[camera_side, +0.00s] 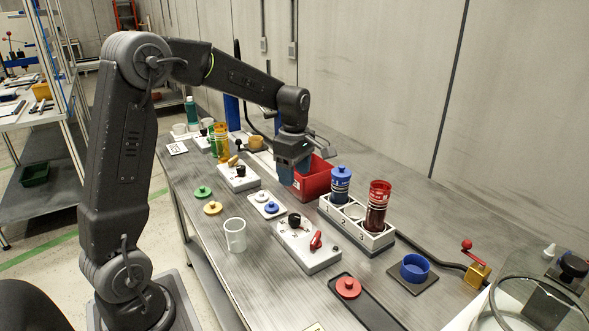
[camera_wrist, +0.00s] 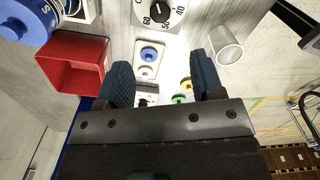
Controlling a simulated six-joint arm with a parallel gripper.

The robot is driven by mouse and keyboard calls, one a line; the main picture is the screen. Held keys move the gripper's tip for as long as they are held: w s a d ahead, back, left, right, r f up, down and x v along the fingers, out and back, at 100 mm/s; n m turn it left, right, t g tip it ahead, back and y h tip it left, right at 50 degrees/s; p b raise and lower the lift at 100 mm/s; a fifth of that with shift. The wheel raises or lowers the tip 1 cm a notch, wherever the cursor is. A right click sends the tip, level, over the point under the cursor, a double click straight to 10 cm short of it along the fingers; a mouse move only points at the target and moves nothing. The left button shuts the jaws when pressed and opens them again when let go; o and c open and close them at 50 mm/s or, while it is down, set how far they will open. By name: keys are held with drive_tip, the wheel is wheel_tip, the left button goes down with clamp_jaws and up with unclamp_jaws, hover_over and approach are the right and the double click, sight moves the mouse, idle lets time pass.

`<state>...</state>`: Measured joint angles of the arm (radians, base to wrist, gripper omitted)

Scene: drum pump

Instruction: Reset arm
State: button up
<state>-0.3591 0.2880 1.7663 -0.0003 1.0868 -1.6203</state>
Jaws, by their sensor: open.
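My gripper (camera_side: 293,168) hangs from the bent arm over the middle of the workbench, just left of the red bin (camera_side: 313,180) in the side view. In the wrist view my gripper (camera_wrist: 160,88) has its two blue fingers apart with nothing between them. Past the fingers lies a white plate (camera_wrist: 150,58) with a blue and a pale disc. The red bin also shows at the left of the wrist view (camera_wrist: 75,62). Part of the bin is hidden behind my gripper in the side view.
A rack (camera_side: 357,229) holds a blue-capped cylinder (camera_side: 341,184) and a red cylinder (camera_side: 377,206). Control boxes (camera_side: 307,247), a white mug (camera_side: 235,235), a blue cup (camera_side: 414,268) and a red lid (camera_side: 348,287) stand around. Bare bench (camera_side: 205,235) lies left of the mug.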

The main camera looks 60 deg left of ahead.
drive_tip(key=shift+r, duration=0.3)
drive_tip(key=s+d+r+m+t, duration=0.2)
drive_tip(key=s+d+r+m, duration=0.1)
drive_tip(key=s+d+m, duration=0.4)
drive_tip(key=s+d+r+m+t, duration=0.3)
drive_tip(key=s+d+m, duration=0.5)
drive_tip(key=s+m, duration=0.5)
drive_tip(key=m, duration=0.2)
drive_tip(key=shift+r+m+t, duration=0.15)
drive_tip(key=shift+m+t, duration=0.15)
